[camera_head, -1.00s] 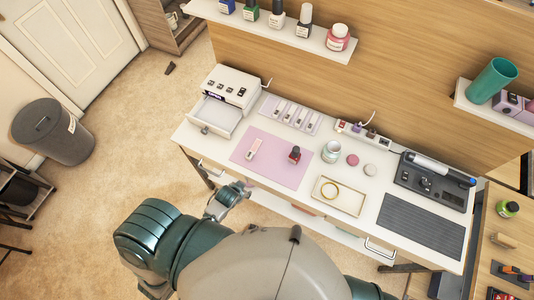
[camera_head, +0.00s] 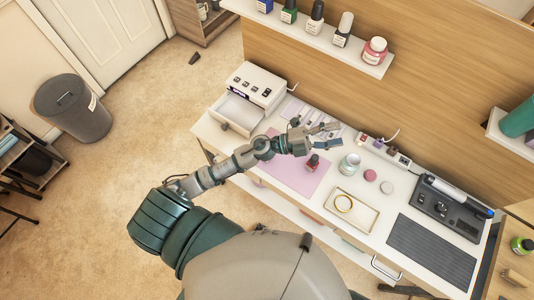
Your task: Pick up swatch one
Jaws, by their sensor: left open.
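My left gripper (camera_head: 328,136) is open over the worktable, with its fingers pointing right. It is above or just in front of a pale tray (camera_head: 289,106) holding several small swatches, and it covers part of that tray. I cannot tell which swatch is swatch one, or whether the fingers touch anything. The pink mat (camera_head: 290,181) lies below my left arm, and the arm hides the small pale item on it. A red polish bottle (camera_head: 313,162) stands on the mat, just below the gripper in the picture. My right gripper is not in view.
A white box with an open drawer (camera_head: 238,112) stands at the table's left. A jar (camera_head: 349,164), a gold-rimmed tray (camera_head: 367,218) with a ring, and a dark grey mat (camera_head: 432,249) lie to the right. A shelf of bottles (camera_head: 330,44) hangs behind.

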